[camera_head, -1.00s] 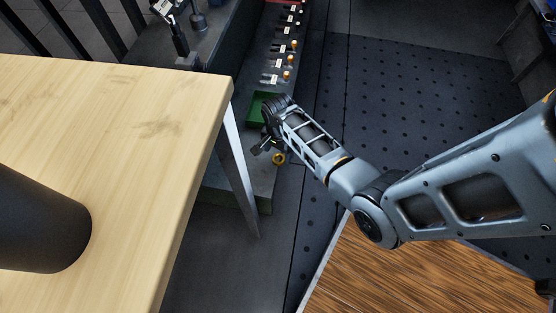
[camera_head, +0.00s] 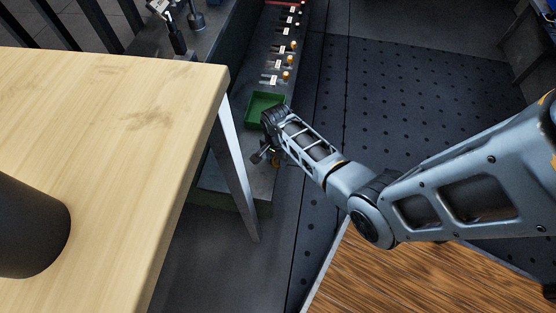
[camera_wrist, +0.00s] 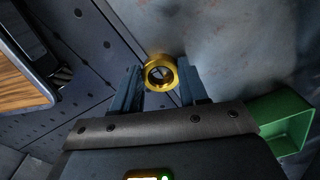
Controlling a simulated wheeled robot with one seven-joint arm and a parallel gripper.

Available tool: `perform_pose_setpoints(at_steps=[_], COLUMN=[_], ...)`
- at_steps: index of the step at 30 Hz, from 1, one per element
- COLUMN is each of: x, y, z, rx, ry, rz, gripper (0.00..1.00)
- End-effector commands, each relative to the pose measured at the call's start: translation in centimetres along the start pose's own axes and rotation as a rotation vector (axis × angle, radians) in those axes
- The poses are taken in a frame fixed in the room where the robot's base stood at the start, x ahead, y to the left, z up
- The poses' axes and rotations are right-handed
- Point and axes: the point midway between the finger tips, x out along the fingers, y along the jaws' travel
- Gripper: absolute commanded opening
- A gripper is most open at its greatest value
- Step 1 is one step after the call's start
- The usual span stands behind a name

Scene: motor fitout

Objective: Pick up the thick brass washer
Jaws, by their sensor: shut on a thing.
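The thick brass washer (camera_wrist: 146,72) is a gold ring at the upper middle of the wrist view, between the two dark fingers of my gripper (camera_wrist: 160,78). The fingers are shut on it. Its hole faces the camera, and the grey bench surface shows behind it. I cannot tell whether it is touching the bench. In the head view, my gripper (camera_head: 266,156) is over the near end of the dark bench, just in front of a green tray. The washer is mostly or wholly hidden there by the gripper.
The green tray (camera_head: 252,112) stands close behind my gripper and also shows at right in the wrist view (camera_wrist: 297,112). Beyond it, several labelled slots with small parts line the dark bench (camera_head: 262,187). A wooden table (camera_head: 120,150) with a metal leg is close on the left.

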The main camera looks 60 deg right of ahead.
Motion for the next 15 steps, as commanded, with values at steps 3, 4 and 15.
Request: perform_pose_setpoints(at_steps=[3,4,15], x=[0.00,0.00,-0.32], y=[0.01,0.01,-0.02], z=[0.00,0.00,-0.01], rx=[0.000,0.000,0.000], ry=[0.000,0.000,0.000], rz=[0.000,0.000,0.000], gripper=[0.18,0.16,0.09])
